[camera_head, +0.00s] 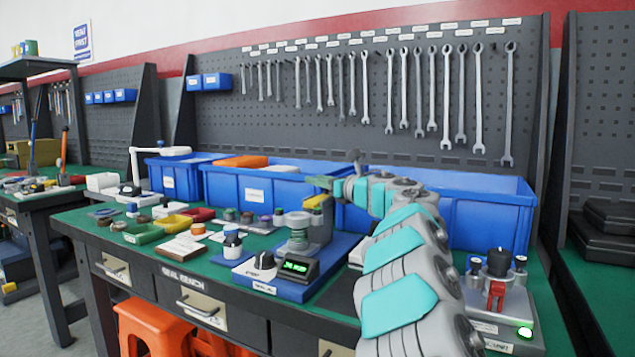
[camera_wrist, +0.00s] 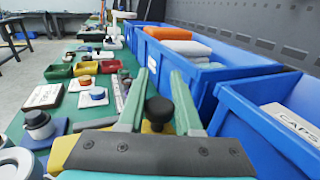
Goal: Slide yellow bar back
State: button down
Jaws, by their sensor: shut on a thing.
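The yellow bar (camera_head: 315,201) sits on top of the grey test stand (camera_head: 318,228) on the bench. My gripper (camera_head: 322,184) is right above it, reaching in from the right. In the wrist view, my gripper (camera_wrist: 155,90) has its two green-grey fingers on either side of a round black knob (camera_wrist: 158,112) and is shut on it. A yellow part (camera_wrist: 64,150) shows at lower left there, partly hidden by a dark plate with screws. How the knob joins the yellow bar is hidden.
Large blue bins (camera_head: 258,190) stand close behind the stand. A display with green digits (camera_head: 296,266) is in front of it. Small trays (camera_head: 143,233) and bottles (camera_head: 232,243) lie to the left. A device with a red lever (camera_head: 496,294) stands at right.

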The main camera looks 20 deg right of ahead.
jog(key=c, duration=0.6)
grip_release()
jog(key=shift+d, duration=0.25)
jog(key=shift+f, duration=0.1)
jog(key=b+v, duration=0.1)
jog(key=v, duration=0.6)
jog(key=shift+s+b, duration=0.35)
jog(key=shift+s, duration=0.05)
